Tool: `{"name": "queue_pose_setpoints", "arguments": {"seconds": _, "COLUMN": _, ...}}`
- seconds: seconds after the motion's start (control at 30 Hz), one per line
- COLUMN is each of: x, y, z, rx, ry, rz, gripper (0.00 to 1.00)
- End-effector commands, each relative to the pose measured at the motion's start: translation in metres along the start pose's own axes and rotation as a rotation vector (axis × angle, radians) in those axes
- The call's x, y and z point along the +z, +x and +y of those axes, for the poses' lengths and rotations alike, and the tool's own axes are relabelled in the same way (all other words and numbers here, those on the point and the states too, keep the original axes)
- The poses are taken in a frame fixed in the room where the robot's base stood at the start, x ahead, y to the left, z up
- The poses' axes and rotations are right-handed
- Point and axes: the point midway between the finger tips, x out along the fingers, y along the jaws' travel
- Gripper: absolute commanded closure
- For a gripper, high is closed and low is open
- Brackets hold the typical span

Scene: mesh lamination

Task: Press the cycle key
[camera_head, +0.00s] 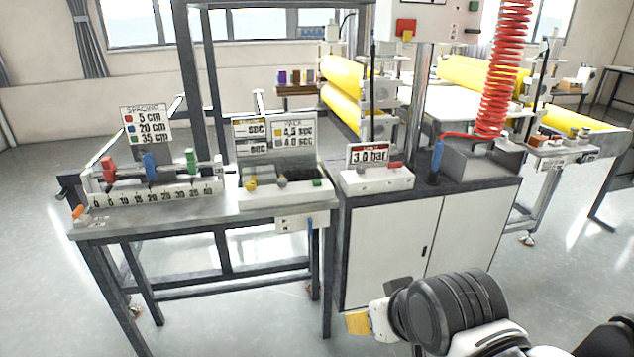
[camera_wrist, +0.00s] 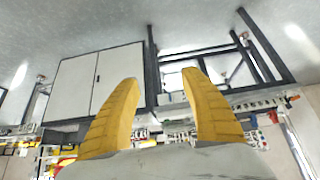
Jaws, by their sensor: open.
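No key is legibly marked as the cycle key. A control box (camera_head: 286,194) on the left bench carries a yellow knob (camera_head: 250,184), a grey knob (camera_head: 281,182) and a green key (camera_head: 318,183). A second white box (camera_head: 377,182), on the cabinet, has a "3.0 bar" display (camera_head: 369,155) and a red part (camera_head: 395,164). My gripper (camera_head: 357,323) is low in front of the cabinet, apart from both boxes. In the wrist view its yellow fingers (camera_wrist: 160,76) are spread and empty. That view shows the room upside down, with the keys too small to tell.
A spacing ruler (camera_head: 150,193) with red, blue and green sliders lies on the bench (camera_head: 160,226) at left. A white cabinet (camera_head: 385,250) stands ahead of my gripper. A red coiled hose (camera_head: 505,70) and yellow rollers (camera_head: 343,78) are behind. The floor in front is clear.

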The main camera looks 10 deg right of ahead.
Motion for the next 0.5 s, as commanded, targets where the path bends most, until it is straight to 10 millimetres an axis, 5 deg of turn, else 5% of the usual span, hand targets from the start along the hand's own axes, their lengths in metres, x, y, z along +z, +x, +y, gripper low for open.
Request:
{"name": "queue_pose_setpoints", "arguments": {"seconds": 0.03, "x": 0.0, "y": 0.0, "z": 0.0, "rx": 0.0, "ry": 0.0, "rz": 0.0, "gripper": 0.64}}
{"name": "queue_pose_setpoints", "arguments": {"seconds": 0.17, "x": 0.0, "y": 0.0, "z": 0.0, "rx": 0.0, "ry": 0.0, "rz": 0.0, "gripper": 1.0}}
{"name": "queue_pose_setpoints", "arguments": {"seconds": 0.5, "x": 0.0, "y": 0.0, "z": 0.0, "rx": 0.0, "ry": 0.0, "rz": 0.0, "gripper": 1.0}}
